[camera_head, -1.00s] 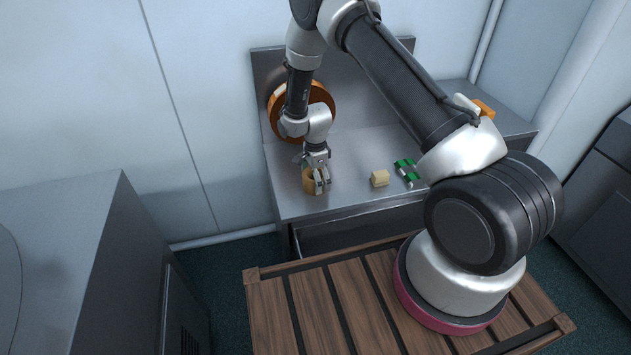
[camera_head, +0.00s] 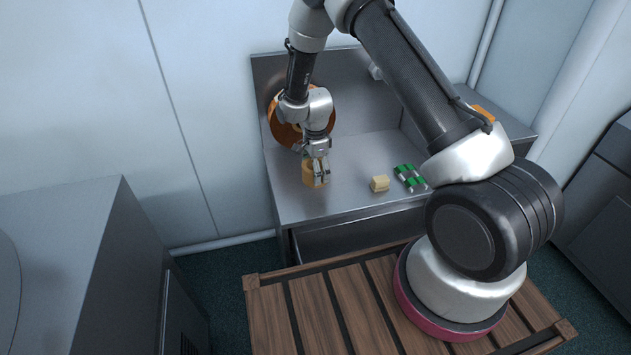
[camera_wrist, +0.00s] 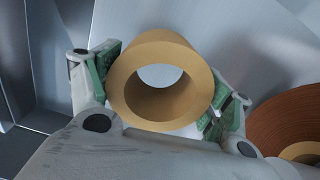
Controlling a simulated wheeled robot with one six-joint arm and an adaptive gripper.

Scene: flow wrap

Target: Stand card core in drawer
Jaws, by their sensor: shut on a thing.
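The card core (camera_head: 309,174) is a short tan cardboard tube at the left of the steel worktop in the head view. In the wrist view the card core (camera_wrist: 162,45) sits between the green finger pads, with its open end facing the camera. My gripper (camera_head: 319,174) is shut on it; the fingers also show in the wrist view (camera_wrist: 158,90). I cannot tell whether the core still touches the worktop. The drawer (camera_head: 350,233) shows as a dark recess below the worktop's front edge; its inside is mostly hidden.
A small cream block (camera_head: 380,183) and several green-and-white pieces (camera_head: 408,176) lie on the worktop (camera_head: 350,155) right of my gripper. A large orange-brown roll (camera_head: 283,132) stands at the back panel. A slatted wooden platform (camera_head: 330,305) lies in front.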

